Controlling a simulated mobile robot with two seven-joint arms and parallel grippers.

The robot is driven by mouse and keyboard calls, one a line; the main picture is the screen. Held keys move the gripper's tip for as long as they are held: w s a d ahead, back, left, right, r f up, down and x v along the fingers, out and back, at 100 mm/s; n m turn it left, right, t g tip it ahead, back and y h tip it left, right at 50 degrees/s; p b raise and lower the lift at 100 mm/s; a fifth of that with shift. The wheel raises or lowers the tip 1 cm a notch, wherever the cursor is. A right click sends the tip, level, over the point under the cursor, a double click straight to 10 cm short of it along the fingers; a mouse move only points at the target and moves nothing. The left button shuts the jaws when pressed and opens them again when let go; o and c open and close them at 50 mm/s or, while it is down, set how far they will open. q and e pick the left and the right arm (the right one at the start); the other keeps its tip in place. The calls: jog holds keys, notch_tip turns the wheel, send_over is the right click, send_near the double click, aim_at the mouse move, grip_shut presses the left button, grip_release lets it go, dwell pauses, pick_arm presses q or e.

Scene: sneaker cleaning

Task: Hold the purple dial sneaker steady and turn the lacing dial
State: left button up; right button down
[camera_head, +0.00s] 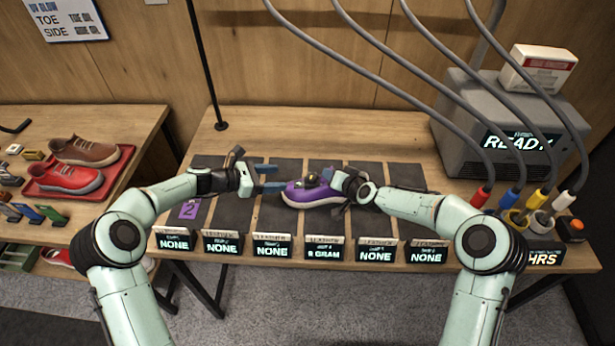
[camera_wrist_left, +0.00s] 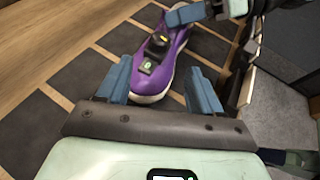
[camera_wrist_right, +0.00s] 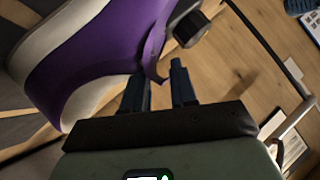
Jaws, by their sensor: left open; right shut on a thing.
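The purple sneaker (camera_head: 309,197) with a pale sole lies on a dark mat strip, toe to the left. It also shows in the left wrist view (camera_wrist_left: 172,72) and, close up, in the right wrist view (camera_wrist_right: 95,45). The dark lacing dial (camera_wrist_left: 157,41) with a yellow mark sits on top, beside a small dark display (camera_wrist_left: 148,65) with a green face. My left gripper (camera_head: 268,178) is open and empty at the toe side, apart from the dial. My right gripper (camera_wrist_right: 160,80) is shut on the sneaker's purple rear edge.
A grey machine (camera_head: 505,130) reading READY stands at the right with cables overhead. Label screens (camera_head: 272,248) line the front edge; one reads a gram value, the others NONE. A purple card (camera_head: 189,210) marked 2 lies left. Brown and red shoes sit on a red tray (camera_head: 112,172).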

aim_at(308, 177)
pick_arm(q)
jog(key=x, duration=1.2)
jog(key=shift+s+f, duration=0.1)
jog(key=shift+a, duration=0.1)
jog(key=c, duration=1.1)
